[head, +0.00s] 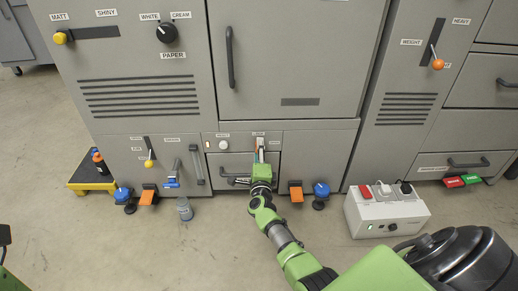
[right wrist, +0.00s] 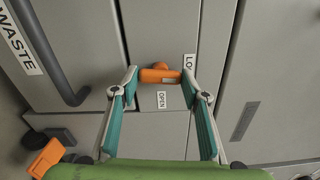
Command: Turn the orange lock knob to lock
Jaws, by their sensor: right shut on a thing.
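The orange lock knob (right wrist: 158,75) sits on the grey panel in the right wrist view, with its bar lying across the picture. The OPEN label (right wrist: 161,100) is just below it, and the LOCK label (right wrist: 189,66) is by its right end, partly covered by a finger. My right gripper (right wrist: 160,78) is shut on the knob, one teal-padded finger at each end. In the head view my right gripper (head: 261,152) reaches the low middle panel and largely hides the knob.
The waste drawer handle (right wrist: 50,50) is left of the knob. Blue knobs (head: 321,189) and orange pedals (head: 296,191) stand low along the machine front. A white switch box (head: 370,217) stands on the floor at right, a grey cup (head: 184,209) at left.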

